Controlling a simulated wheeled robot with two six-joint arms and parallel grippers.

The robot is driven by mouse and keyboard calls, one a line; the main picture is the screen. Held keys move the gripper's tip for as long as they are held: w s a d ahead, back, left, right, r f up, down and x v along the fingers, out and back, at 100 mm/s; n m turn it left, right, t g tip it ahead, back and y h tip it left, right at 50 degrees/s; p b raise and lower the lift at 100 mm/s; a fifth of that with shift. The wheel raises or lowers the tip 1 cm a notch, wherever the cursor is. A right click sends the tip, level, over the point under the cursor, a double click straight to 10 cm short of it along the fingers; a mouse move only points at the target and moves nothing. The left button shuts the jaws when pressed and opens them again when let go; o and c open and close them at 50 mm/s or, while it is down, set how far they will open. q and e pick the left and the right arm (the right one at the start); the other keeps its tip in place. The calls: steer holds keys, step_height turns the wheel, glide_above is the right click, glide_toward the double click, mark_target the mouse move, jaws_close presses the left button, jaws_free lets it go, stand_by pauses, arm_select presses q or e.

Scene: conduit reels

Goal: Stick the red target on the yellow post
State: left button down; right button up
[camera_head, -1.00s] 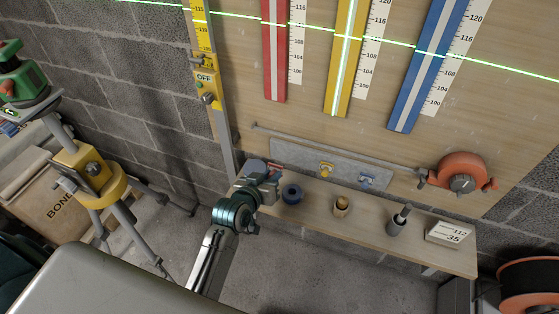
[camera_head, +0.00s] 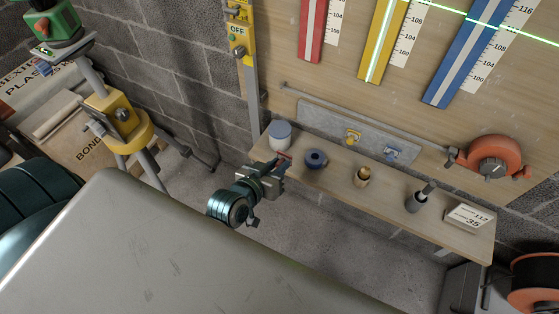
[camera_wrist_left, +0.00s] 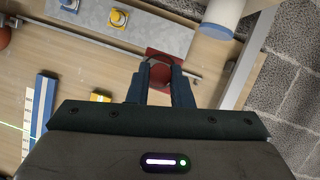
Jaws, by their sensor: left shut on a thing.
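The red target (camera_wrist_left: 163,62) is between the fingers of my left gripper (camera_wrist_left: 159,88) in the left wrist view. In the head view my left gripper (camera_head: 281,166) is at the left end of the shelf, with a bit of red at its tips, and its fingers hide most of the target. The yellow post (camera_head: 385,40) is an upright yellow strip with a pale centre stripe on the wooden board, up and to the right of the gripper. A number scale (camera_head: 408,38) runs beside it. My right gripper is out of view.
A red post (camera_head: 312,30) and a blue post (camera_head: 465,60) flank the yellow one. A grey plate (camera_head: 320,120) holds yellow (camera_head: 353,137) and blue (camera_head: 391,153) targets. A green laser line crosses the board.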

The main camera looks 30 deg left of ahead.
arm_select(q)
steer(key=shift+s+a+p, duration=0.1)
steer(key=shift+s+p, duration=0.3)
steer(key=shift+s, duration=2.05)
